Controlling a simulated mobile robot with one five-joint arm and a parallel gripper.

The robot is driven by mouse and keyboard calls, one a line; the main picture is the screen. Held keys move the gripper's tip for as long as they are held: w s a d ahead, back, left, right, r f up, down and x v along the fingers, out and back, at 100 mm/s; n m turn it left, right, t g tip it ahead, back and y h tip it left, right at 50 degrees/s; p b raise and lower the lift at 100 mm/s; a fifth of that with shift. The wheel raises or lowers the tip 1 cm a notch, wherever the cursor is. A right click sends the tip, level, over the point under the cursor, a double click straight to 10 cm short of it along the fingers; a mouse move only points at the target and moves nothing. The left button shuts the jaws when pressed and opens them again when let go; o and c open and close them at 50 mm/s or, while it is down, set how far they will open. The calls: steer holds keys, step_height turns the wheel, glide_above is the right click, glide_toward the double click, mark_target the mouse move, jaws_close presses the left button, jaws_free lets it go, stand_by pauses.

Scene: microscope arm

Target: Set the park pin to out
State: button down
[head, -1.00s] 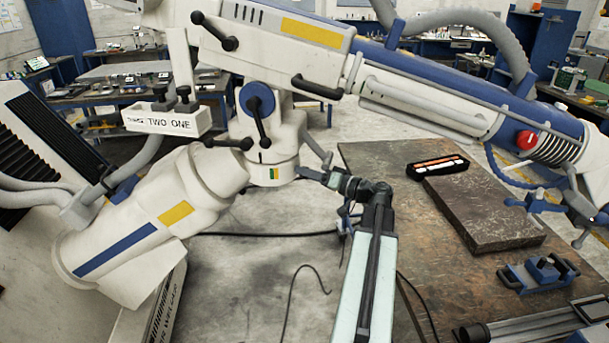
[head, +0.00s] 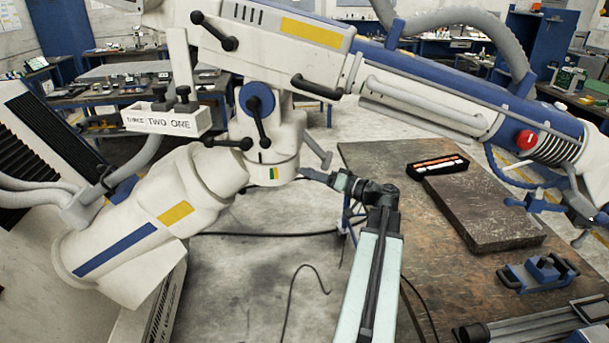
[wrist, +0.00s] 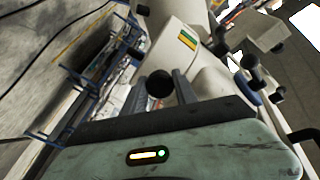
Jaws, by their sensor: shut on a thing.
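The white collar of the microscope arm (head: 283,150) carries a green and yellow label (head: 272,173), which also shows in the wrist view (wrist: 187,40). My gripper (head: 308,174) reaches in from the right, just beside that collar. In the wrist view my gripper (wrist: 160,86) has its two grey fingers on either side of a dark round knob, which I take to be the park pin (wrist: 160,82); it is shut on it. The pin's shaft is hidden behind the knob, and in the head view the pin cannot be made out at my fingertips.
A grey lever (head: 318,152) sticks out of the joint just above my gripper. A black-knobbed handle (head: 262,125) is higher up. A worktable (head: 455,265) with a dark slab (head: 485,212) stands to the right. Cables lie on the floor below.

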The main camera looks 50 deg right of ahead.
steer(key=c, duration=1)
jaws_free()
steer(key=shift+o, duration=0.2)
steer(key=v, duration=0.8)
steer(key=shift+w, duration=0.1)
